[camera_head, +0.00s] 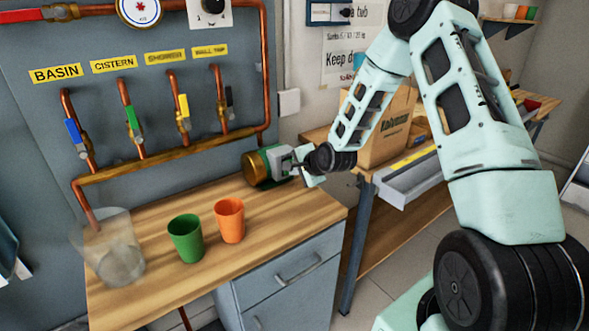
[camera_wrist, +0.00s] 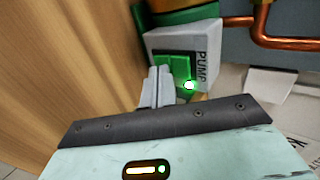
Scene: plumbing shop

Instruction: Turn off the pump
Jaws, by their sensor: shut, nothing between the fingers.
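The pump (camera_head: 264,167), with a brass-coloured end and a green body, sits at the back of the wooden bench, by the wall. In the wrist view its grey switch box (camera_wrist: 205,42) is labelled PUMP and carries a green rocker switch (camera_wrist: 177,70) with a bright green light (camera_wrist: 189,86) beside it. My gripper (camera_wrist: 160,74) is shut and empty. Its fingertips are right at the lower left part of the green switch and overlap it in the picture; I cannot tell whether they touch. In the head view my gripper (camera_head: 298,160) is at the pump's right side.
A clear cup (camera_head: 118,262), a green cup (camera_head: 186,240) and an orange cup (camera_head: 230,220) stand on the bench (camera_head: 290,218). Copper pipes with coloured valve levers run along the wall panel above. A cardboard box (camera_head: 390,135) stands at the right.

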